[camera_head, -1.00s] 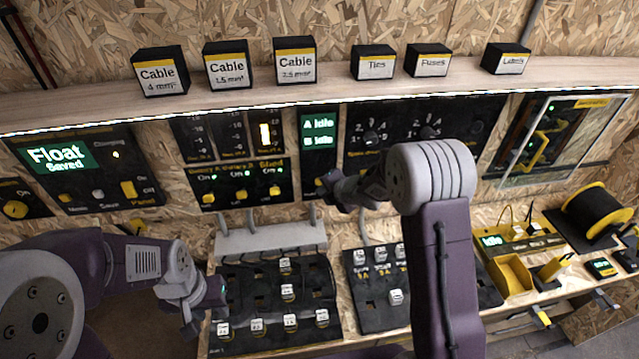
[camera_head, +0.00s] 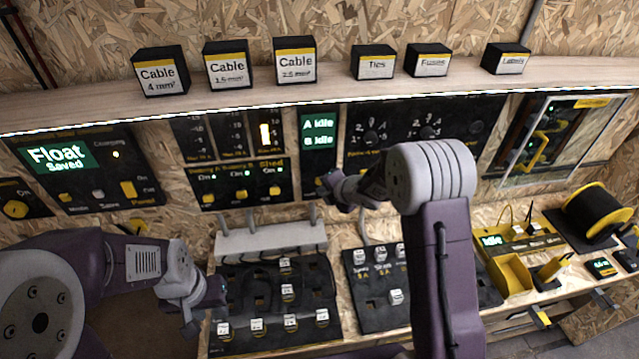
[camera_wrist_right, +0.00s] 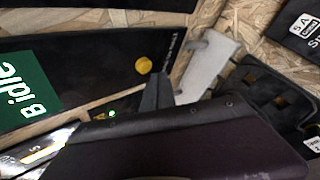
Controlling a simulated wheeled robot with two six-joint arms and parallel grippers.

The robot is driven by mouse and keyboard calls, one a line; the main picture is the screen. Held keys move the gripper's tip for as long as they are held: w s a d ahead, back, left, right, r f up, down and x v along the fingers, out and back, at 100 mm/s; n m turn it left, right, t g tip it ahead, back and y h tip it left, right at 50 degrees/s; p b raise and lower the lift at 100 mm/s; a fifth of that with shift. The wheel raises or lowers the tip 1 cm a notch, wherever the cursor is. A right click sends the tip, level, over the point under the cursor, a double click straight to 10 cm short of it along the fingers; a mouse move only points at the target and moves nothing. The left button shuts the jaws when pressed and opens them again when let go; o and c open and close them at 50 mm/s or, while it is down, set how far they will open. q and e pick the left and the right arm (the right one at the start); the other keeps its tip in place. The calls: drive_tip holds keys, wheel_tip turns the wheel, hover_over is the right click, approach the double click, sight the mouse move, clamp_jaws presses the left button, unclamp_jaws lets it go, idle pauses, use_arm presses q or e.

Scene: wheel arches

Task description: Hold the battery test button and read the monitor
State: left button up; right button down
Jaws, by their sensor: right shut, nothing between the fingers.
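The monitor is a black panel with a green screen (camera_head: 318,132) reading "A Idle" and "B Idle". In the right wrist view part of the screen (camera_wrist_right: 28,92) shows "B Idle", turned sideways. A round yellow button (camera_wrist_right: 143,65) sits on the same black panel, with small lettering beside it. My right gripper (camera_head: 325,187) is at the lower part of this panel, shut and empty. In the wrist view its dark fingertips (camera_wrist_right: 157,90) are just beside the button; I cannot tell whether they touch it. My left gripper (camera_head: 194,318) hangs low by the left switch board; its fingers are unclear.
Switch boards (camera_head: 335,305) with white-labelled pieces lie on the bench below. A grey-white block (camera_head: 270,240) stands behind them. A float display (camera_head: 57,158) and a breaker panel (camera_head: 240,183) are to the left. A shelf (camera_head: 320,88) with labelled boxes runs above.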

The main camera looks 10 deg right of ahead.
drive_tip(key=shift+w, duration=0.1)
idle(0.4)
drive_tip(key=shift+w, duration=0.35)
drive_tip(key=shift+w+p, duration=0.45)
drive_tip(key=shift+p, duration=0.15)
idle(0.4)
idle(2.1)
drive_tip(key=shift+s+b, duration=0.75)
drive_tip(key=shift+s, duration=0.15)
